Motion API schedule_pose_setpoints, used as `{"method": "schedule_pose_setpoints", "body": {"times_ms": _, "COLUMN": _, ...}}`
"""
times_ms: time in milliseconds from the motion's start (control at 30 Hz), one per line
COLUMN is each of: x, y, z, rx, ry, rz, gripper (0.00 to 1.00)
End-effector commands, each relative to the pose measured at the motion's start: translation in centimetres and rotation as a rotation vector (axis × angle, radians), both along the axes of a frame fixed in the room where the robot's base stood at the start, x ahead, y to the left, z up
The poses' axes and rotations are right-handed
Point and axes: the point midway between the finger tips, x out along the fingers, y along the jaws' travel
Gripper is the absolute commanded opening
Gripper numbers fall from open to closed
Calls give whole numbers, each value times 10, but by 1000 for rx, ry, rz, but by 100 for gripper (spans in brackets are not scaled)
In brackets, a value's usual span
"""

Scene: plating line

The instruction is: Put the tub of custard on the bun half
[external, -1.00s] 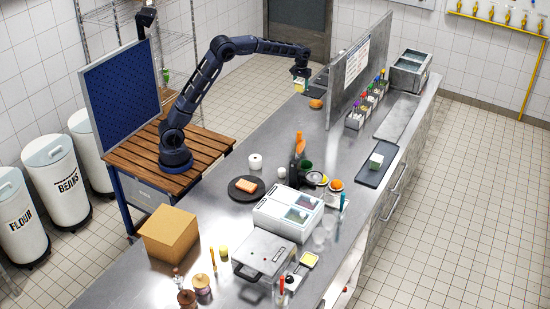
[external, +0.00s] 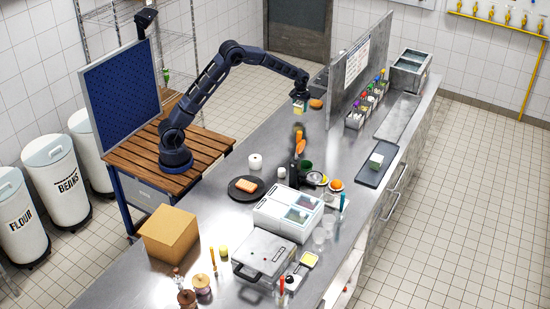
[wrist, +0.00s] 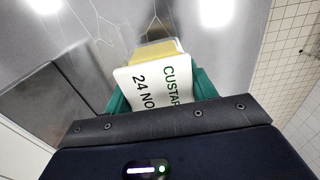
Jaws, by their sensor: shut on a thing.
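My gripper (external: 299,97) is shut on the tub of custard (external: 298,107), low over the far part of the steel counter. In the wrist view the tub (wrist: 158,52) is pale yellow, with a white label reading "CUSTAR", between my green fingers (wrist: 160,92). I cannot tell whether the tub touches the counter. A round orange-brown thing that looks like the bun half (external: 316,103) lies on the counter just right of the tub, seemingly apart from it. The bun half does not show in the wrist view.
An upright grey panel (external: 350,80) stands close on the right of the bun. The counter (external: 255,135) left of the gripper is clear.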

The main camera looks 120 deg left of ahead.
Motion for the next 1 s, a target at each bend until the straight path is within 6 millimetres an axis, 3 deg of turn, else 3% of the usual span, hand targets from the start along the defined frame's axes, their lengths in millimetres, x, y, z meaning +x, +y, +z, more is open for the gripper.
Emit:
{"method": "schedule_pose_setpoints", "body": {"times_ms": 300, "x": 0, "y": 0, "z": -37, "rx": 0, "ry": 0, "rz": -1, "gripper": 29}}
{"method": "schedule_pose_setpoints", "body": {"times_ms": 667, "x": 0, "y": 0, "z": -41, "rx": 0, "ry": 0, "rz": 0, "gripper": 29}}
{"method": "schedule_pose_setpoints", "body": {"times_ms": 700, "x": 0, "y": 0, "z": -41, "rx": -1, "ry": 0, "rz": 0, "gripper": 58}}
{"method": "schedule_pose_setpoints", "body": {"times_ms": 800, "x": 0, "y": 0, "z": -41, "rx": -1, "ry": 0, "rz": 0, "gripper": 78}}
{"method": "schedule_pose_setpoints", "body": {"times_ms": 1000, "x": 0, "y": 0, "z": -41, "rx": 0, "ry": 0, "rz": 0, "gripper": 78}}
